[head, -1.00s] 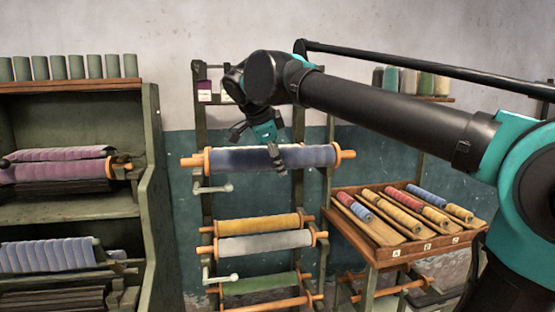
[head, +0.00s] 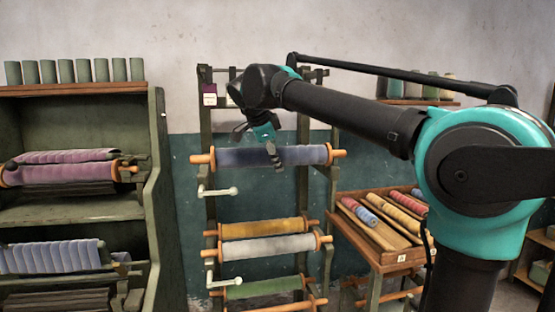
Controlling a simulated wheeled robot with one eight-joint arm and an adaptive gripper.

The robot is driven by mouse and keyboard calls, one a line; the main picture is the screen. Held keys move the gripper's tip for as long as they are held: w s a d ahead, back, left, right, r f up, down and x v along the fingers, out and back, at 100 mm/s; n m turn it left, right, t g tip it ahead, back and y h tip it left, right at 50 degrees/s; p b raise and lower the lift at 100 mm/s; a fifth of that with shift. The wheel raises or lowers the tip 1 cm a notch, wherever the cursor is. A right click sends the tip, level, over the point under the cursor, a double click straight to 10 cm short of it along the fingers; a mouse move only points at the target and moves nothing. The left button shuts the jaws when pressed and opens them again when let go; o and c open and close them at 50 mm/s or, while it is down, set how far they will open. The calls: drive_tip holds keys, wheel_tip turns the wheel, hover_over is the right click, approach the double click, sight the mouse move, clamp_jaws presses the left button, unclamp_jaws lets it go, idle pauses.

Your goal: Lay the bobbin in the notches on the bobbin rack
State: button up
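The bobbin (head: 301,156), wound in dark blue with orange end flanges and spindle tips, is level across the upper part of the rack. My gripper (head: 262,147) is on its middle from above, with one finger down the near side; the far side is hidden. The gripper looks shut on the bobbin. The bobbin rack (head: 208,113) is a dark green upright frame against the wall. The bobbin appears in front of its posts, above a white-knobbed lever (head: 217,191). I cannot make out whether its spindle touches any notches.
Yellow (head: 262,229), white (head: 268,247) and green (head: 262,288) bobbins lie lower on the rack. A green shelf unit (head: 155,200) with purple and blue rolls stands left. A wooden tray (head: 364,231) of small spools stands right, partly behind my arm.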

drive_tip(key=w+a, duration=0.1)
drive_tip(key=w, duration=0.5)
drive_tip(key=shift+a+f, duration=0.35)
drive_tip(key=shift+f, duration=0.1)
drive_tip(key=shift+r, duration=0.1)
idle(0.4)
drive_tip(key=shift+f, duration=1.95)
idle(1.2)
drive_tip(key=o, duration=1.7)
drive_tip(key=shift+c, duration=0.2)
drive_tip(key=shift+s, duration=0.1)
